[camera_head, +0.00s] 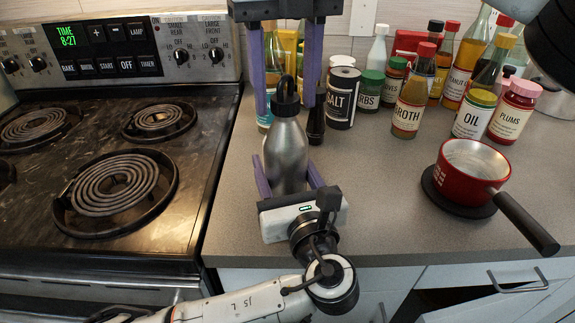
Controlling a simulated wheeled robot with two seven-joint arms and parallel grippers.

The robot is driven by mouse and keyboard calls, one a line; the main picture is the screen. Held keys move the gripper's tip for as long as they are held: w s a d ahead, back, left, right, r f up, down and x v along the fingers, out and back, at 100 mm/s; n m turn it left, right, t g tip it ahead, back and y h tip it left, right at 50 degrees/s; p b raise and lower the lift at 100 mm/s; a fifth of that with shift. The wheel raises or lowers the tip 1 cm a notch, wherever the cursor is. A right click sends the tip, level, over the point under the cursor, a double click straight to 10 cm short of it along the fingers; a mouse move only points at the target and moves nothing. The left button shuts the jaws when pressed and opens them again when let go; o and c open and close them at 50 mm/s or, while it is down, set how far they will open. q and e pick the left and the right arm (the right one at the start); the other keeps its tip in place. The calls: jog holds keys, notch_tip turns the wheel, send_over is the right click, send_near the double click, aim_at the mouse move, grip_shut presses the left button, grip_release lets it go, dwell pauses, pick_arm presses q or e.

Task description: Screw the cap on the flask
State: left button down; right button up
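The grey metal flask (286,160) is upright over the counter, left of the bottles. Its black cap (287,103), with a loop on top, sits on the flask's mouth; how tightly it is screwed cannot be seen. My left gripper (285,172) reaches in from the front, its purple fingers on both sides of the lower flask, seemingly touching it. The flask's base is partly hidden by this gripper. My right gripper (286,100) hangs from above with its purple fingers open. They stand left and right of the cap, with gaps on both sides.
A stove with coil burners (115,185) is at the left. A salt jar (342,97), a dark bottle (317,118) and several sauce bottles stand behind and right. A red saucepan (465,175) rests on a dark round mat at right. Counter between flask and saucepan is clear.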

jog(key=shift+r, duration=2.3)
jog(key=shift+c, duration=0.3)
jog(key=n, duration=0.1)
jog(key=r+n, duration=0.1)
jog(key=n, duration=0.2)
jog(key=shift+r+n, duration=0.25)
jog(key=shift+n, duration=0.15)
notch_tip(320, 180, up, 2)
jog(key=n, duration=0.5)
jog(key=shift+f, duration=0.15)
jog(key=shift+f, duration=3.9)
jog(key=shift+c, duration=0.5)
